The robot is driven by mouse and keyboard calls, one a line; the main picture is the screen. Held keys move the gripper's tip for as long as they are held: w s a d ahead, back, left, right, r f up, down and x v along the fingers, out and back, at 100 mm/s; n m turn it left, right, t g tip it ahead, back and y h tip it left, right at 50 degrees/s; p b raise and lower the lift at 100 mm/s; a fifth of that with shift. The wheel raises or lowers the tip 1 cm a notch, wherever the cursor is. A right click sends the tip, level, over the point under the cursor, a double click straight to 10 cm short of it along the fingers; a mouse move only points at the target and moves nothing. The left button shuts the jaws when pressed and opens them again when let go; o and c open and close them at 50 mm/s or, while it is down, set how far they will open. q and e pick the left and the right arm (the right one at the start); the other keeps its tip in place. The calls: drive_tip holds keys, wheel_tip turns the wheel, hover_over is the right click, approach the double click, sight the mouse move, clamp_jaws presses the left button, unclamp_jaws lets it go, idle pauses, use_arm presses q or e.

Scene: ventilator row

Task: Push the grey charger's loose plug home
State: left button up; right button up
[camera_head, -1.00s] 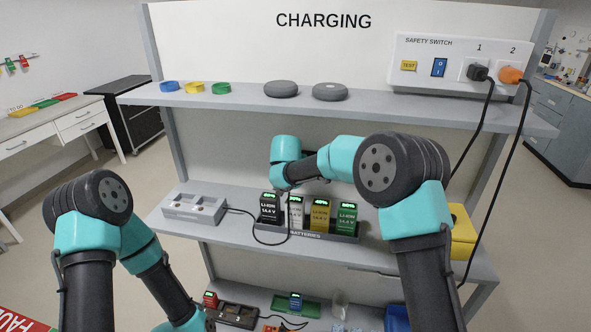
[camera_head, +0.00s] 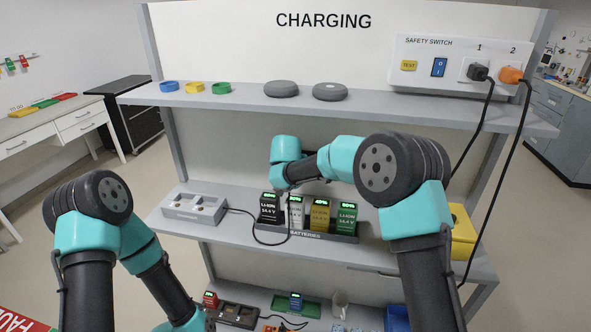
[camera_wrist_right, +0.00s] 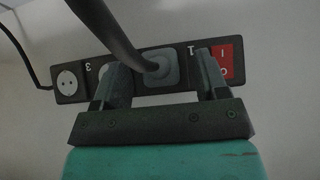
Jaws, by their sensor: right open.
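The grey charger (camera_head: 195,208) stands at the left of the middle shelf, with a dark cable running right from it. In the right wrist view, a grey plug (camera_wrist_right: 161,70) with a thick dark cable sits at a middle socket of a black power strip (camera_wrist_right: 68,92). I cannot tell how deep the plug sits. My right gripper (camera_wrist_right: 160,78) is open, with one finger on each side of the plug; contact is not clear. In the head view my right arm hides the strip and plug. My left arm is low at the left, its gripper out of view.
Several batteries (camera_head: 308,212) stand in a rack right of the charger, below my right wrist. The strip has a red switch (camera_wrist_right: 223,62) beside the right finger and a free round socket at its left. An upper shelf (camera_head: 380,104) overhangs the arm.

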drive_tip(key=v, duration=1.7)
drive_tip(key=shift+r, duration=0.15)
drive_tip(key=shift+s, duration=0.1)
